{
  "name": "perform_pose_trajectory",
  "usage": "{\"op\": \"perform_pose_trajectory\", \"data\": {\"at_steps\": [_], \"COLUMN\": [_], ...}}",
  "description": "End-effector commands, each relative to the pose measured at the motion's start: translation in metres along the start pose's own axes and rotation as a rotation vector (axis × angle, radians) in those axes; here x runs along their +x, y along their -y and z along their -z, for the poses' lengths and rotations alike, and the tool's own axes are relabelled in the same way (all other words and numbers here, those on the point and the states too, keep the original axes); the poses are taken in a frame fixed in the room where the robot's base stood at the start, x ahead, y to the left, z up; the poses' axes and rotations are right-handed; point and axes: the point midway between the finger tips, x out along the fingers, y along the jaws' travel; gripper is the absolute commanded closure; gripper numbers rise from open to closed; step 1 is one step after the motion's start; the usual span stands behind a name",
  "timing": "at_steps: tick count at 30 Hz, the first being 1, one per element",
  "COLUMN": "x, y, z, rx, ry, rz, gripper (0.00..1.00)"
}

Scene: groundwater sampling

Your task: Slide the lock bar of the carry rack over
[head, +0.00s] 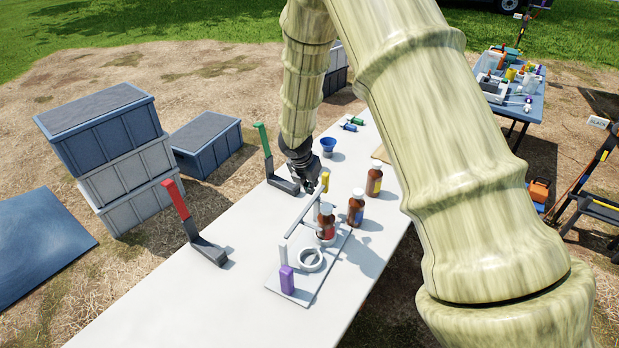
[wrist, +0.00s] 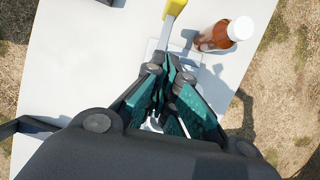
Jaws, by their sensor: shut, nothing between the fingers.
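The carry rack (head: 277,284) is a grey plate on the white table with a ring holder (head: 309,259) at its near end. Its grey lock bar (head: 304,213) runs lengthwise above the plate. A purple block (head: 287,280) is at the near end and a yellow piece (head: 326,180) at the far end, which also shows in the wrist view (wrist: 181,3). A brown bottle (head: 326,222) stands in the rack. My gripper (head: 311,189) is shut and empty at the rack's far end, close to the bar. In the wrist view its fingers (wrist: 172,75) hide part of the rack; contact cannot be told.
Two brown bottles (head: 356,207) (head: 374,178) stand right of the rack. Levers with red (head: 176,199) and green (head: 263,139) handles stand along the left table edge. A blue cup (head: 328,146) is behind. The near tabletop is clear.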

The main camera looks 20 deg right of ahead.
Motion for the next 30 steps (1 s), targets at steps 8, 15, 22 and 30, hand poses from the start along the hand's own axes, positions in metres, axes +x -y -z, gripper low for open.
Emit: {"op": "perform_pose_trajectory", "data": {"at_steps": [8,15,22,30], "x": [0.032,0.05,0.059,0.062], "y": [-0.001,-0.001,-0.001,-0.001], "z": [0.0,-0.015,-0.032,-0.037], "rx": [-0.002,0.002,0.0,-0.001], "ry": [-0.001,0.0,-0.001,0.0], "rz": [0.001,-0.001,-0.001,-0.001], "gripper": [1.0,1.0,1.0,1.0]}}
